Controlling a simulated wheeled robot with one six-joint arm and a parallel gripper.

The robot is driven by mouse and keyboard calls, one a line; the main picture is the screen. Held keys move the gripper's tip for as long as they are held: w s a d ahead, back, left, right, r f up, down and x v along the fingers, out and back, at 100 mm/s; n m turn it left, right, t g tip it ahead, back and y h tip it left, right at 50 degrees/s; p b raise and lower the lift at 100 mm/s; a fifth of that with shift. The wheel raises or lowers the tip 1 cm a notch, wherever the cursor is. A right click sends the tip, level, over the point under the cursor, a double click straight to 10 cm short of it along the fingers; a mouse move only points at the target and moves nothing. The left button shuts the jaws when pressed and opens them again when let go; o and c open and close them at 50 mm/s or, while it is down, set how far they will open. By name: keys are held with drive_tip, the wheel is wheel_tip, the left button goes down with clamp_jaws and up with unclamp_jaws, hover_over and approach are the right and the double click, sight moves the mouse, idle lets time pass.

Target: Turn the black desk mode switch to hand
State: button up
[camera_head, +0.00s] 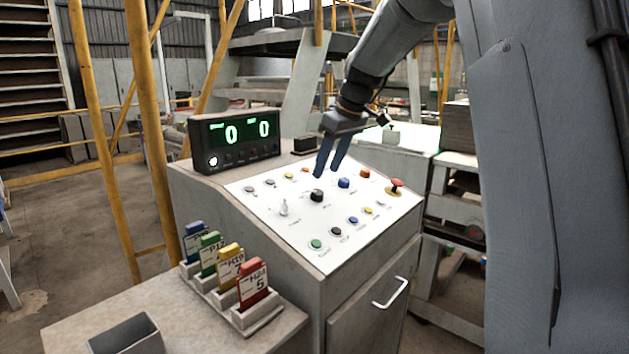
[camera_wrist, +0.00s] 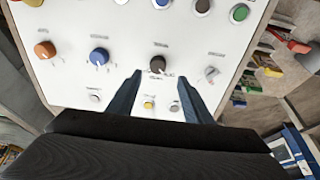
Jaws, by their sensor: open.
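The black mode switch (camera_head: 316,195) is a round knob in the middle of the white sloped panel (camera_head: 350,232) on the desk. In the wrist view the black knob (camera_wrist: 157,63) lies just beyond the fingertips, roughly centred between them. My gripper (camera_head: 326,175) is open and empty, with its two blue fingers pointing down at the panel, above and slightly behind the knob. In the wrist view its fingers (camera_wrist: 159,78) stand apart. They appear clear of the knob. The small print around the knob is too blurred to read, and its pointer direction cannot be told.
A red mushroom button (camera_head: 396,184) stands at the panel's right. A display box (camera_head: 235,140) rises behind left. Coloured tags in a holder (camera_head: 232,300) stand in front.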

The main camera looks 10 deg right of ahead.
sight(317, 191)
drive_tip(key=shift+w+p+x, duration=0.2)
drive_tip(key=shift+p+x, duration=0.45)
drive_tip(key=shift+x, duration=1.35)
drive_tip(key=shift+w+p+x, duration=0.2)
drive_tip(key=shift+p+x, duration=0.4)
drive_tip(key=shift+x, duration=1.35)
drive_tip(key=shift+r, duration=0.1)
drive_tip(key=c, duration=1)
